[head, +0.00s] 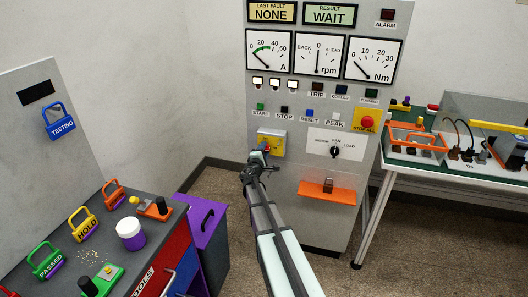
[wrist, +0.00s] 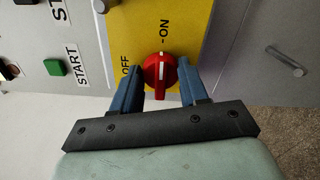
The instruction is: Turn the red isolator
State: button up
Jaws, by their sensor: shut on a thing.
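The red isolator (wrist: 160,70) is a round red knob with a white line, on a yellow plate (wrist: 190,25) marked OFF and ON. In the wrist view the white line runs up the picture, toward the ON label; OFF is to its left. My gripper (wrist: 161,82) has its two blue fingers on either side of the knob, shut on it. In the head view my gripper (head: 261,153) is at the yellow plate (head: 279,135) on the grey cabinet, covering most of the knob.
The START button (head: 260,107) and a row of other buttons sit above the plate. A fan selector (head: 335,152) is to the right, above an orange shelf (head: 312,190).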

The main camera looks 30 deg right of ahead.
jog(key=shift+m, duration=0.3)
dwell(0.4)
jog(key=o, duration=1.1)
jog(key=shift+c, duration=0.2)
jog(key=v, duration=1.3)
jog(key=shift+s+a, duration=0.25)
jog(key=shift+a, duration=0.05)
